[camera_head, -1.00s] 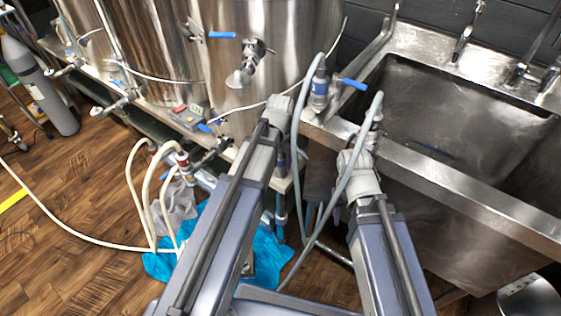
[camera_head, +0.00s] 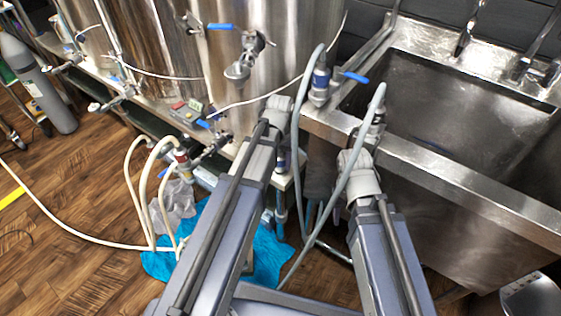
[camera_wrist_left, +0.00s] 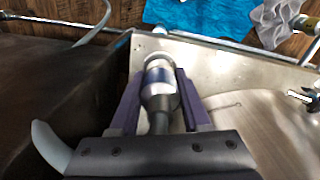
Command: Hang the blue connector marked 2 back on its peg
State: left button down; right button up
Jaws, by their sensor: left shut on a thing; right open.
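My left gripper is shut on a blue-banded connector (camera_wrist_left: 160,88), which sits between its two purple fingers (camera_wrist_left: 158,75). The connector's pale open end faces the top of the left wrist view; no number can be read on it. In the head view my left gripper (camera_head: 283,148) is over the bench corner, its fingers and the connector mostly hidden by the wrist. My right gripper (camera_head: 360,165) is at the sink's front edge; its fingers are largely hidden. Another blue-banded connector (camera_head: 320,82) stands at the sink corner with a grey hose. I cannot make out the empty peg.
The sink (camera_head: 440,165) is on the right. A second grey hose (camera_head: 350,170) passes across my right gripper. The steel bench (camera_wrist_left: 235,120) carries valves below the vats. Cream hoses (camera_head: 146,200) and a blue cloth (camera_head: 272,255) lie left of centre, over the wooden floor.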

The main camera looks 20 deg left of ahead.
pick_arm(q)
jog(key=shift+f, duration=0.3)
jog(key=shift+c, duration=1.4)
grip_release()
